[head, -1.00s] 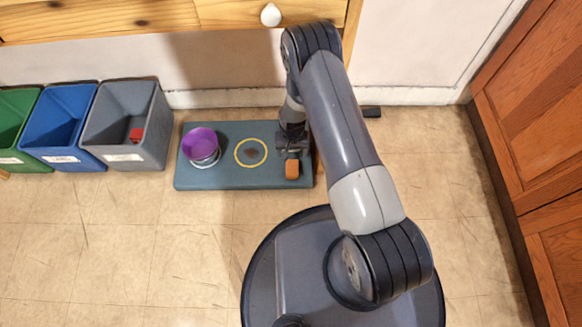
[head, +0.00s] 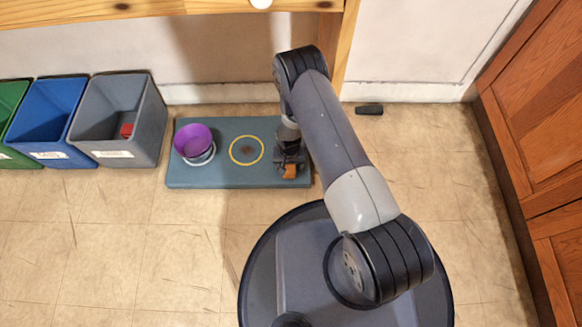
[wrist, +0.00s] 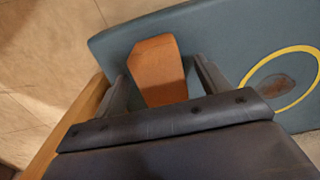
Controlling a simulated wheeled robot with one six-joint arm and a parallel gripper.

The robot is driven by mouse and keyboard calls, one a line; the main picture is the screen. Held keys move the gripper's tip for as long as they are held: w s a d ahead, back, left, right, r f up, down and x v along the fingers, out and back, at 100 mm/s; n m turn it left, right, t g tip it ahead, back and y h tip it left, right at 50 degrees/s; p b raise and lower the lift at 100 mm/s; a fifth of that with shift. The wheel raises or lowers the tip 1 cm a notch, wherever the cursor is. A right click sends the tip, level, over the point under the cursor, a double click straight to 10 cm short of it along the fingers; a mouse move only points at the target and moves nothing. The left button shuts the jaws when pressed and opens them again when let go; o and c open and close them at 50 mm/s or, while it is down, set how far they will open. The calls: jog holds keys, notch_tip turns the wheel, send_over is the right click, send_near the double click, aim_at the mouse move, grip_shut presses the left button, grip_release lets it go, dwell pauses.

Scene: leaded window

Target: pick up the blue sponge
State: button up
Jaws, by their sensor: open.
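I see no blue sponge in either view. An orange block (head: 290,172) lies at the right end of a blue-grey mat (head: 210,180). My gripper (head: 291,161) is over the block and hides part of it in the head view. In the wrist view the orange block (wrist: 158,66) sits between the two spread fingers of my gripper (wrist: 160,76). Gaps show on both sides of it, and the lower end of the block is hidden by the gripper body.
A purple bowl (head: 192,138) stands at the mat's left end, beside a yellow ring (head: 246,136) with a dark stain. Grey (head: 148,130), blue (head: 40,125) and green (head: 8,105) bins stand left; a red item (head: 126,130) is in the grey one. A dark object (head: 369,110) lies by the wall.

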jog(key=shift+f, duration=0.2)
jog(key=shift+c, duration=0.2)
jog(key=c, duration=1.1)
notch_tip(320, 180, up, 10)
jog(key=p, duration=0.4)
jog(key=shift+p, duration=0.35)
jog(key=o, duration=0.5)
jog(key=c, duration=0.3)
